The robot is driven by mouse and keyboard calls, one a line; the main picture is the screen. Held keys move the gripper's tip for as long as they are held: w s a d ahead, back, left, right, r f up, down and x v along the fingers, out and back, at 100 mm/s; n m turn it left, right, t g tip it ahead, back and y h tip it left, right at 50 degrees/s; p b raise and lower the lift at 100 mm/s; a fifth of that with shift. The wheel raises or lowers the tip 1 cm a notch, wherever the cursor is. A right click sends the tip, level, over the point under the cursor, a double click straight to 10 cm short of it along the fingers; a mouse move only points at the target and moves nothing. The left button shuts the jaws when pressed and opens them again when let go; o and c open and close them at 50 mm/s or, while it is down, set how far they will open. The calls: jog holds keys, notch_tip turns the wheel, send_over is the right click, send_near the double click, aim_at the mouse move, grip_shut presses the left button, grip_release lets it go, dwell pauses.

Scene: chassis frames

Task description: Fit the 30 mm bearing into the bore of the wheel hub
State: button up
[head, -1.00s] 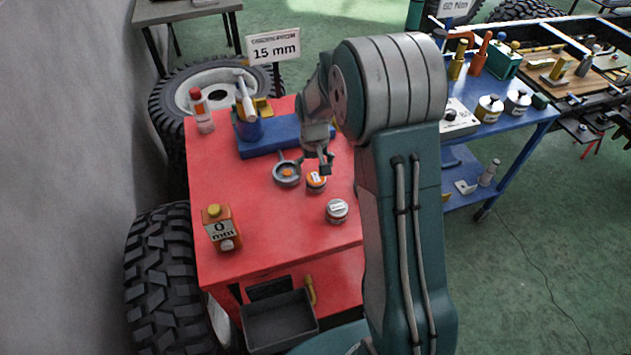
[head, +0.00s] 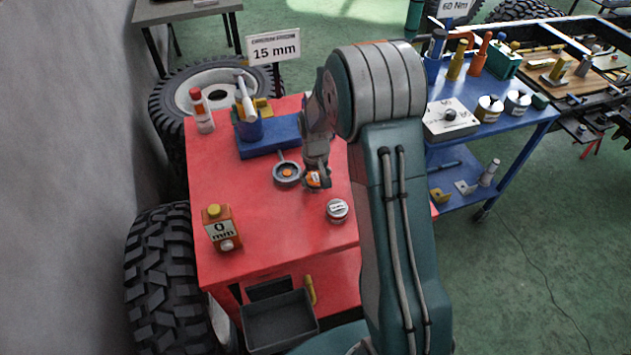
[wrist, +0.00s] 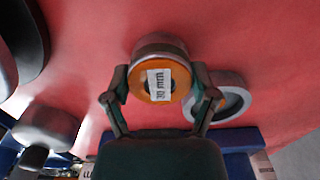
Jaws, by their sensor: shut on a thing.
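The bearing (head: 317,180) is a short round piece with an orange face and a white label. In the wrist view, the bearing (wrist: 172,95) sits between my fingertips; its label is turned sideways and hard to read. My gripper (head: 321,172) is shut on it, just over the red table; I cannot tell whether the bearing touches the table. The likely wheel hub (head: 286,173) is a grey ring with an orange centre, close to the left of the bearing. It shows as a grey ring (wrist: 241,98) at the right in the wrist view, partly behind a finger.
The red table (head: 240,180) also holds a silver-topped round piece (head: 337,210), an orange box (head: 221,230), a blue block (head: 270,138) and a red-capped bottle (head: 200,112). A blue cart (head: 535,115) stands at the right. The front middle of the table is clear.

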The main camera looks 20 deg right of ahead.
aim_at(316, 177)
jog(key=shift+r, duration=0.35)
notch_tip(316, 177, up, 3)
jog(key=shift+f, duration=0.1)
jog(key=s+a+r, duration=0.1)
jog(key=s+r, duration=0.8)
jog(key=s, duration=0.5)
jog(key=shift+r, duration=0.25)
